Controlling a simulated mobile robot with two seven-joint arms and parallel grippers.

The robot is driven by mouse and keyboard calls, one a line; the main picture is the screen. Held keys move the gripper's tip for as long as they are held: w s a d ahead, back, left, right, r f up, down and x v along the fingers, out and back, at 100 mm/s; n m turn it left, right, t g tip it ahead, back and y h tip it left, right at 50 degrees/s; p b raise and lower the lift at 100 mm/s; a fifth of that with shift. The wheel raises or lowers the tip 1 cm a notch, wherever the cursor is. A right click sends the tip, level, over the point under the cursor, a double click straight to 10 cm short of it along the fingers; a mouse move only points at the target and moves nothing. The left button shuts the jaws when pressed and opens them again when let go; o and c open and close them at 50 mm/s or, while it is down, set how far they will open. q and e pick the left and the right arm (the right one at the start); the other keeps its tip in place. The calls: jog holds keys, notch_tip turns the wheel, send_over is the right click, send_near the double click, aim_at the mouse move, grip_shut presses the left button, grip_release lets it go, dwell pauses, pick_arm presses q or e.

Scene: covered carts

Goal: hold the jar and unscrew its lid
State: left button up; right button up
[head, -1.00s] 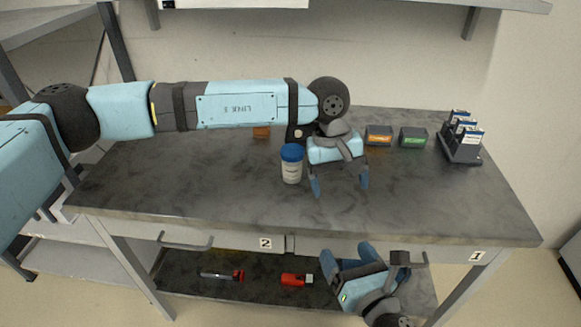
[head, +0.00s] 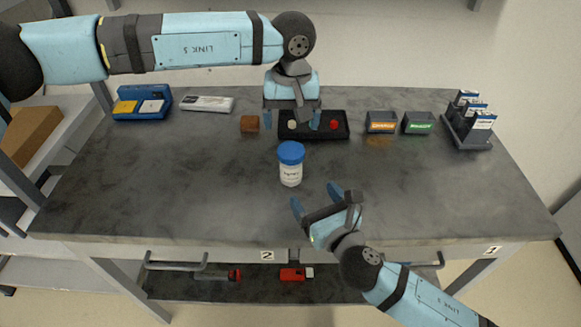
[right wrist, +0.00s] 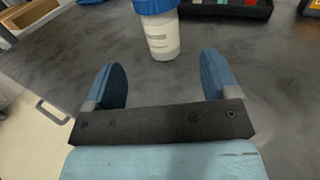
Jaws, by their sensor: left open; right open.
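A white jar with a blue lid (head: 290,164) stands upright on the grey table, its lid on. In the right wrist view the jar (right wrist: 161,35) stands beyond the fingertips, between them in line but apart from them. My right gripper (head: 314,198) is open and empty, in front of the jar near the table's front edge. My left gripper (head: 292,120) is open, behind the jar and in front of a black tray. It is apart from the jar, and I see nothing between its fingers. The right fingers also show in the right wrist view (right wrist: 160,82).
The black tray (head: 341,131) holds small round pieces. A brown block (head: 249,124), an orange-labelled bin (head: 381,122), a green-labelled bin (head: 418,123), a rack (head: 468,135) and a blue holder (head: 143,114) line the back. Drawer handles (head: 176,267) front the table. The table is clear around the jar.

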aim_at(295, 170)
pick_arm(q)
jog(key=shift+f, duration=0.1)
pick_arm(e)
jog(key=x, duration=0.9)
jog(key=shift+w+a, duration=0.1)
jog(key=shift+w, duration=0.1)
jog(key=c, duration=1.5)
pick_arm(q)
jog(key=shift+m, duration=1.1)
pick_arm(e)
grip_shut()
pick_arm(q)
jog(key=shift+f+m, duration=0.1)
jog(key=shift+m, duration=1)
notch_tip(295, 170, down, 8)
jog(key=shift+a+r, duration=0.1)
